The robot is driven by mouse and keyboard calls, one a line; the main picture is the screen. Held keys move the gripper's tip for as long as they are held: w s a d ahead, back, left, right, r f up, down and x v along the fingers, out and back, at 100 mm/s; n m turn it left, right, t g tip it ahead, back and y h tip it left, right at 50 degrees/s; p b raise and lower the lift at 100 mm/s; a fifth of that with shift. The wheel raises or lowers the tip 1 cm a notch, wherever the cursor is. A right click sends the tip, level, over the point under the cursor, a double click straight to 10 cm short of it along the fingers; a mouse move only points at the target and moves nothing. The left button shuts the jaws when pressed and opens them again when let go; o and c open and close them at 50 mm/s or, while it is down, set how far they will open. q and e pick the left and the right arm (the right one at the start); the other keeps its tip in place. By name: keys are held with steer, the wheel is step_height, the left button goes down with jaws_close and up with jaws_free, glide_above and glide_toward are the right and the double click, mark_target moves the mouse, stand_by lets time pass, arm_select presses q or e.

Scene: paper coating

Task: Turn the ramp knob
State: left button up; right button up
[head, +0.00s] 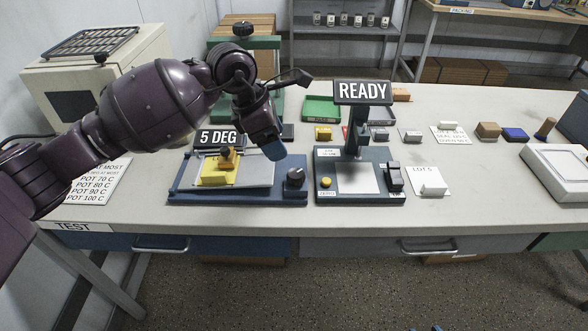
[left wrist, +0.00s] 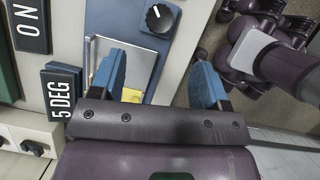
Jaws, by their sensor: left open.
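The ramp knob (head: 296,177) is a round black dial on the right end of a blue bench device (head: 240,198) with a "5 DEG" display (head: 219,139). In the left wrist view the knob (left wrist: 159,17) shows a white pointer mark. My left gripper (head: 272,147) is open and empty, above and a little left of the knob in the head view. In the left wrist view its blue fingers (left wrist: 158,70) are spread, with the knob beyond the tips and apart from them. Small bluish bits at the head view's bottom edge may be my right gripper's tips (head: 426,328).
A station with a "READY" sign (head: 363,92) stands right of the device. A yellow block (head: 214,173) sits on the device's plate. Behind are a green tray (head: 322,108) and several small blocks. A sign reading "ON" (left wrist: 28,25) shows in the left wrist view. The table front is clear.

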mark_target(296, 173)
arm_select(q)
steer(key=b+x, duration=0.1)
steer(key=x, duration=0.8)
steer(key=shift+x, duration=0.8)
steer(key=c, duration=0.9)
steer(key=shift+w, duration=0.1)
